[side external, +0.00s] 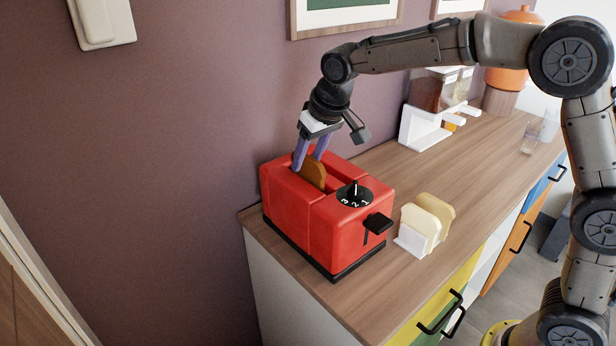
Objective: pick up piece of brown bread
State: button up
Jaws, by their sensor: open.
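The piece of brown bread (312,174) stands in a slot of the red toaster (325,226), with its upper part showing above the top. My gripper (308,163) points down over the toaster, with its purple fingers at the bread. The fingers are open. One finger is at the left of the bread and the other is close behind its top edge; I cannot tell whether either touches it. The bread's lower part is hidden inside the toaster.
A white holder (411,241) with pale bread slices (427,219) stands right of the toaster. The toaster's black lever (378,223) sticks out toward it. A dispenser (437,108) and a glass (531,138) stand farther back. The wooden counter (455,165) between is clear.

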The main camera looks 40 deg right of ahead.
jog(key=shift+w+f, duration=0.15)
jog(key=shift+f, duration=0.15)
grip_shut()
dwell(0.3)
